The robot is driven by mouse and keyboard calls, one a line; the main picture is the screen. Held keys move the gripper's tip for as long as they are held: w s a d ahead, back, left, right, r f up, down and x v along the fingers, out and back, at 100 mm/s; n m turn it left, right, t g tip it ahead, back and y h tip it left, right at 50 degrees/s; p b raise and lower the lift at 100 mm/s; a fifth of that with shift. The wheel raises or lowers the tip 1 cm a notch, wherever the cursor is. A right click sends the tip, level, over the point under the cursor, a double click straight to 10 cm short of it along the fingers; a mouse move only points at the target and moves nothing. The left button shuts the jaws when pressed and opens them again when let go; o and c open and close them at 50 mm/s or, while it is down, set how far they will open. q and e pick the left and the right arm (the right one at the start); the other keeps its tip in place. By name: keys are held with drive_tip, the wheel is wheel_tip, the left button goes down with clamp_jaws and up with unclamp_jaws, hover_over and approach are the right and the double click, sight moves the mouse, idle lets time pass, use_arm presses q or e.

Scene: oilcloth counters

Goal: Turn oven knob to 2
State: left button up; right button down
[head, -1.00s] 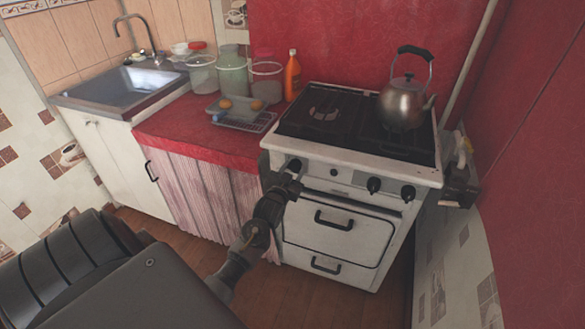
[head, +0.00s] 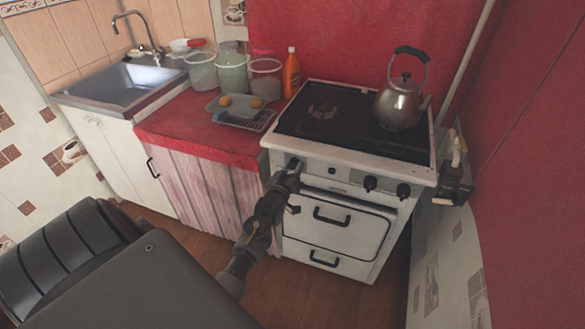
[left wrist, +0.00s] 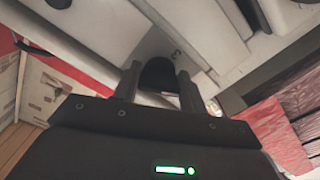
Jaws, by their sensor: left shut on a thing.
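The white oven (head: 338,228) stands under a black cooktop, with knobs along its front panel. My left gripper (head: 292,168) is at the leftmost knob. In the left wrist view, my left gripper (left wrist: 157,85) has its two fingers on either side of the dark round knob (left wrist: 157,74) and is shut on it. A digit that looks like a 3 shows on the panel beside the knob. The gripper hides most of this knob in the head view. Two other black knobs (head: 370,183) sit further right. My right gripper is not in view.
A metal kettle (head: 398,105) stands on the cooktop (head: 322,112) at the right. The red counter (head: 190,130) at the left holds jars (head: 233,75), an orange bottle (head: 291,74) and a tray. Oven door handles (head: 330,217) stick out below the knobs.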

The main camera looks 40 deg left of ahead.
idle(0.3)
use_arm(q)
drive_tip(key=o, duration=1)
drive_tip(key=v, duration=1)
drive_tip(key=shift+s+d+b, duration=0.2)
drive_tip(key=shift+s+b, duration=0.1)
drive_tip(key=shift+s, duration=0.05)
